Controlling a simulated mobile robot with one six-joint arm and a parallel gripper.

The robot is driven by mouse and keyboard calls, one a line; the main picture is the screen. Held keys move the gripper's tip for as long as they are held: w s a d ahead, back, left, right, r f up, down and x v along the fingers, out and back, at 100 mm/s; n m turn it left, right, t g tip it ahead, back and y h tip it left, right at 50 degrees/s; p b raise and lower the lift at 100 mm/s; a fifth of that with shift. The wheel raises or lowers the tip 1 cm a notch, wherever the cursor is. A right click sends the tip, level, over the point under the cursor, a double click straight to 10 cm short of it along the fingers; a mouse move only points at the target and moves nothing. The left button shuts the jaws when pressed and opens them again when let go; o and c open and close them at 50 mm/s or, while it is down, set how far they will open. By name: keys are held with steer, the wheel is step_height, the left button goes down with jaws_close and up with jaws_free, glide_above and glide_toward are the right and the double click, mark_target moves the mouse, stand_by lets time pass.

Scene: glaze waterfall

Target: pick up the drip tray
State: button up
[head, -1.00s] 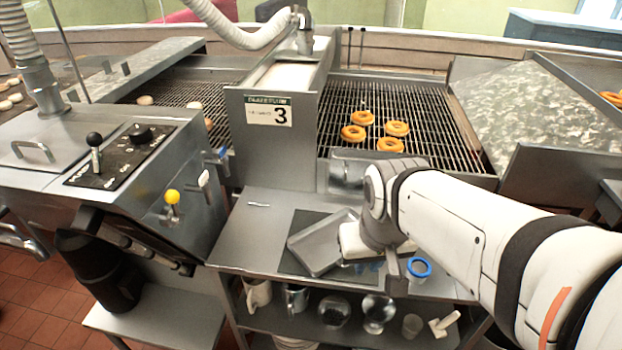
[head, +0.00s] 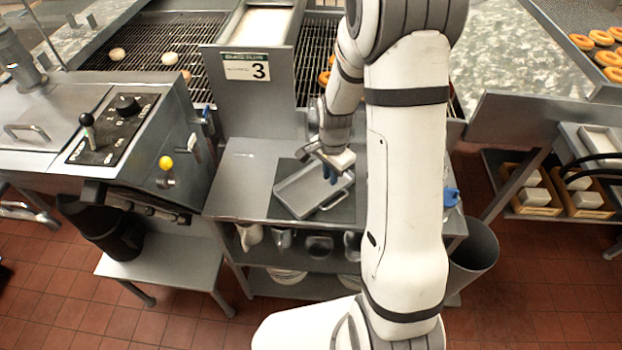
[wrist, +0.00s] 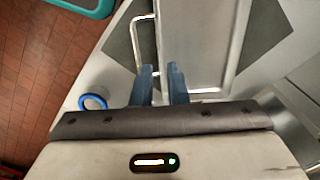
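The drip tray (head: 298,196) is a shallow grey rectangular tray with a bar handle on its near right side. It lies on a dark mat (head: 346,210) on the steel worktable. My gripper (head: 329,172) is over the tray's right part, its blue fingers pointing down. In the wrist view, my gripper (wrist: 162,84) is open with a narrow gap. The tray (wrist: 200,45) shows beyond the fingers, and its handle (wrist: 137,40) runs along its left side. One end of the handle lines up with the gap; I cannot tell whether the fingers touch it.
A blue-rimmed cup (wrist: 93,102) stands left of the fingers in the wrist view. A grey bin (head: 474,255) stands on the floor at right.

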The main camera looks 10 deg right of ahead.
mark_target(329, 199)
steer(key=shift+w+f+p, duration=0.1)
steer(key=shift+f+p, duration=0.85)
steer(key=shift+f, duration=3)
steer(key=shift+c, duration=0.3)
jaws_close()
steer(key=shift+r, duration=0.1)
